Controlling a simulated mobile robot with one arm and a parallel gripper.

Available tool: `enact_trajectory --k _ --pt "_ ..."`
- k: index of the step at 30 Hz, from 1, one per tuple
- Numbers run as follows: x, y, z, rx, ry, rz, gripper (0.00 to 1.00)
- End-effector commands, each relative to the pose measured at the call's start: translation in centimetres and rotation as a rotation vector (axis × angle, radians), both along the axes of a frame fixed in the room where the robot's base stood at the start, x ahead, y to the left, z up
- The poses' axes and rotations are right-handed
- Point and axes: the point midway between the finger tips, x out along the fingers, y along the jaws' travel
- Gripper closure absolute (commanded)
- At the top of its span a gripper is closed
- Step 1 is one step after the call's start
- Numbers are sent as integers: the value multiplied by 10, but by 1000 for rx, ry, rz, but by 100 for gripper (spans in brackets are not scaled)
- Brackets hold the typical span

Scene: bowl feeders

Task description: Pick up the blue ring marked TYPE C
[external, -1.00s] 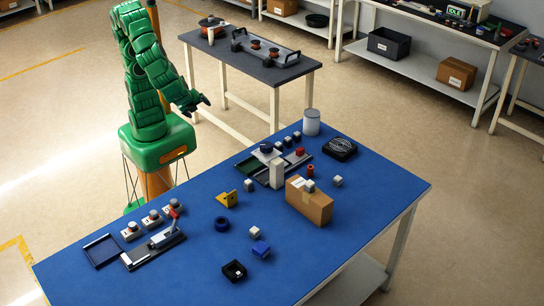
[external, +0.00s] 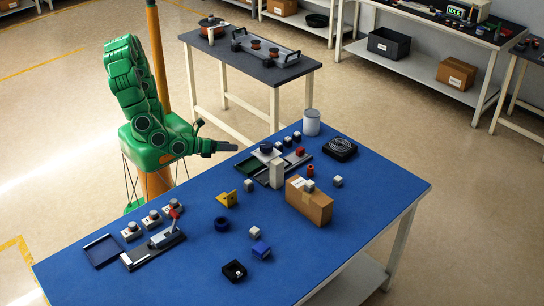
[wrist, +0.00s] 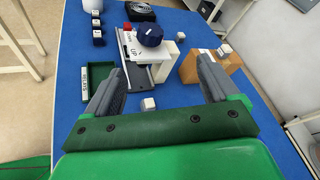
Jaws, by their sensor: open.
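A dark blue ring (external: 222,224) lies flat on the blue table, in front of a yellow bracket (external: 228,199). Its marking is too small to read, and I do not make it out in the wrist view. A dark blue round part (wrist: 149,35) sits on a fixture near a white block; it also shows in the external view (external: 266,148). No TYPE C mark is legible on it. My gripper (external: 228,147) is raised near the table's far-left edge. In the wrist view its two fingers (wrist: 160,68) are apart, with nothing held between them.
A cardboard box (external: 309,205) with a small block on top stands right of centre. A lever fixture (external: 153,250) and button boxes stand at left. Bare table lies around the ring.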

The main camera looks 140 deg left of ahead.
Motion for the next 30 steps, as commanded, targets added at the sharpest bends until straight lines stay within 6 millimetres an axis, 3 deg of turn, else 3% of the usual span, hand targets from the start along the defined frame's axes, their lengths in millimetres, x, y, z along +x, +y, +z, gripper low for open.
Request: enact_trajectory --k 9,18,24,30 --pt "56 -73 -62 125 161 -347 12" --pt "76 -150 -137 210 328 -660 12" --pt "76 -179 -169 239 396 -779 12" --pt "76 -186 -179 246 418 -812 12"
